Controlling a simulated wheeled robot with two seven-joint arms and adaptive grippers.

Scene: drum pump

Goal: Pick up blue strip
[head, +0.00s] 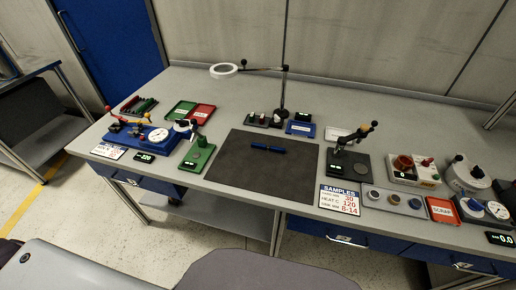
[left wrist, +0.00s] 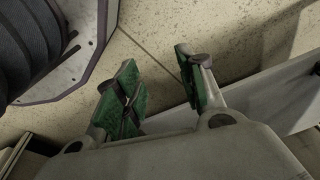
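The blue strip (head: 267,148) lies on the dark mat (head: 240,178) in the middle of the bench, in the head view. It lies nearly level across the picture, with nothing touching it but the mat. My left gripper (left wrist: 155,60) shows in the left wrist view with its two green-padded fingers spread apart and nothing between them. It is over the floor, away from the strip. My right gripper is in neither view.
Left of the mat are a green fixture (head: 198,153), a blue gauge unit (head: 150,136) and green and red trays. A thin lamp stand (head: 284,90) rises behind it. A black stand (head: 350,160) and samples sign (head: 339,199) are right. The mat around the strip is clear.

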